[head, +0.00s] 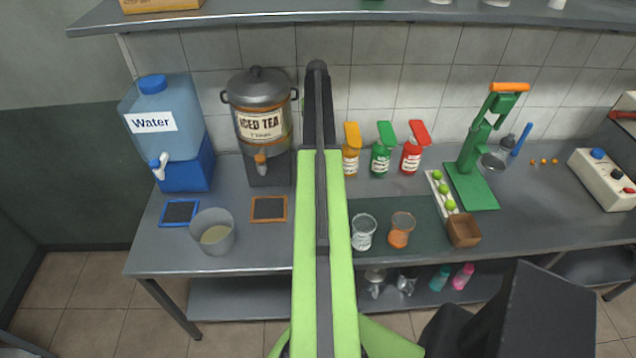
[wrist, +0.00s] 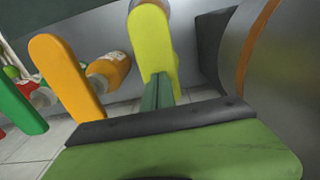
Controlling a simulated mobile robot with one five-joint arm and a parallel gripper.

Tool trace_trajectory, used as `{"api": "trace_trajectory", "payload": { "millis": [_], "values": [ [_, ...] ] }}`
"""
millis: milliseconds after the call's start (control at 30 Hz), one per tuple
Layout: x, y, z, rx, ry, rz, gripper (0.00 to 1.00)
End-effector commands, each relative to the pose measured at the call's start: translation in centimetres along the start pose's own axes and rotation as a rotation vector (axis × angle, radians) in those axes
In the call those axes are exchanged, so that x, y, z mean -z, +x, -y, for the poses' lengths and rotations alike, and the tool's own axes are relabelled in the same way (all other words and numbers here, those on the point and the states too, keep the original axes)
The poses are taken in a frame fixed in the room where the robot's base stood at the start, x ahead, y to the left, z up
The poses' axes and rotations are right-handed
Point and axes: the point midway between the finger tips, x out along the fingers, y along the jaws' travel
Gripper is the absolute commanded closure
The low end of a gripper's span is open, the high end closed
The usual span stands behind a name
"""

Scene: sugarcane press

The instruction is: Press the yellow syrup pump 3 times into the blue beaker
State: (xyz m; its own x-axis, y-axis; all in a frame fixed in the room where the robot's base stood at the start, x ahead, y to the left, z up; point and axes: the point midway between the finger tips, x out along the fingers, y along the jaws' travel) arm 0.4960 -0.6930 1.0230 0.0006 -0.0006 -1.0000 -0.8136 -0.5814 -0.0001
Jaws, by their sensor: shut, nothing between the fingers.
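The yellow pump lever (wrist: 152,42) shows in the wrist view at the top middle, right beyond my fingertips. My gripper (wrist: 160,82) is shut and empty, its narrow dark green fingers overlapping the lower part of the yellow lever in the picture; I cannot tell whether they touch. In the head view my arm hides the yellow pump and my gripper. No beaker that is clearly blue shows; a clear beaker (head: 363,232) stands right of my arm, and an orange-filled beaker (head: 401,229) is beside it.
Orange (head: 351,152), green (head: 383,150) and red (head: 414,148) pump bottles stand right of my arm. The orange lever (wrist: 62,72) is close left of my fingers.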

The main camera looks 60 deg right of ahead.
Motion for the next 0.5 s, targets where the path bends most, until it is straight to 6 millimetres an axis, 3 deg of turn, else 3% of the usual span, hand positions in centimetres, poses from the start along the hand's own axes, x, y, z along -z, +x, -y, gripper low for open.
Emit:
{"api": "trace_trajectory", "payload": {
  "millis": [500],
  "values": [
    [-0.1,-2.9,0.0,0.0,0.0,0.002,1.0]
  ]
}}
